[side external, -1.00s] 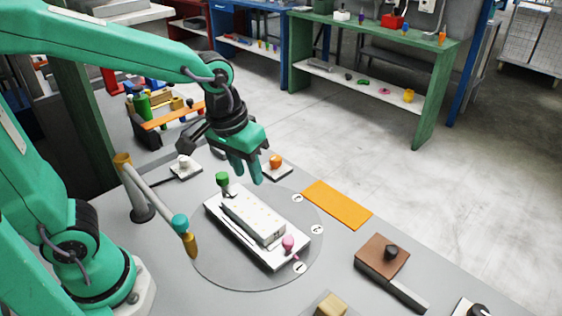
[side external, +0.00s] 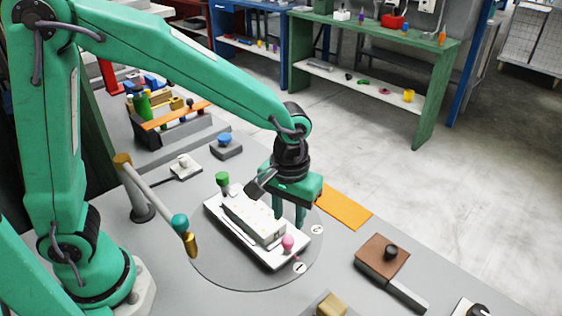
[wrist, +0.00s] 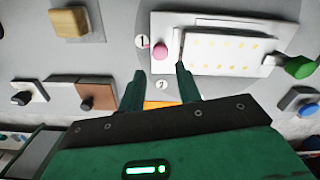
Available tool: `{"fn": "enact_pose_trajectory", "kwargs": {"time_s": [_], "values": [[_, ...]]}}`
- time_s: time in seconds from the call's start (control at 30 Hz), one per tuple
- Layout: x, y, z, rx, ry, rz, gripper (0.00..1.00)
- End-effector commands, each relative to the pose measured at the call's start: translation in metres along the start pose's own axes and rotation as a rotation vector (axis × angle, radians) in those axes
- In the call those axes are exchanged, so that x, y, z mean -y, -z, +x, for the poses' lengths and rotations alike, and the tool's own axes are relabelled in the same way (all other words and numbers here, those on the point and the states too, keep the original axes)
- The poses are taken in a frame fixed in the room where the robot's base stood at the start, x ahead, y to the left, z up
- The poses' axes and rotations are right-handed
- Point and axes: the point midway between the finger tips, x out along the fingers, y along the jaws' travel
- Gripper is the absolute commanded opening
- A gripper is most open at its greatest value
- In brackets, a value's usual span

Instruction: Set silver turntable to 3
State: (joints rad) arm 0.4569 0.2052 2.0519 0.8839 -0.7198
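The silver turntable (side external: 225,278) is a flat grey disc on the bench. It bears a white tray (side external: 286,258) with a white block (side external: 255,222), a green knob (side external: 222,180) at one end and a pink knob (side external: 288,243) at the other. The pink knob (wrist: 160,52) is beside the marker 1 (wrist: 142,41); marker 2 (wrist: 162,84) is farther round the rim. A third marker is hidden behind my gripper in the side view. My gripper (side external: 289,225) is open and empty over the turntable's far rim, beside the tray. Its spread fingers (wrist: 160,82) frame marker 2 in the wrist view.
A post with a slanted bar (side external: 158,200) rises at the turntable's left. An orange strip (side external: 346,207) lies behind it. A brown block with a black knob (side external: 383,258) is at right, a yellow block (side external: 330,306) in front. A blue-knobbed block (side external: 225,146) stands behind.

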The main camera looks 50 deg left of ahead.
Motion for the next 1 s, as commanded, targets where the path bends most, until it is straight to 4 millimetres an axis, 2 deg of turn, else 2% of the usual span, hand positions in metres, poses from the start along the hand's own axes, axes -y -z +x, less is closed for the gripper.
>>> {"fn": "enact_pose_trajectory", "kwargs": {"time_s": [0.27, 0.5, 0.7, 1.0], "values": [[0.001, -0.001, 0.022, 0.003, 0.003, 0.000, 0.34], [0.001, -0.001, 0.052, 0.003, 0.003, 0.001, 0.34], [0.001, 0.000, 0.070, 0.002, 0.002, 0.001, 0.34], [0.001, 0.000, 0.076, 0.000, 0.000, 0.001, 0.34]]}}
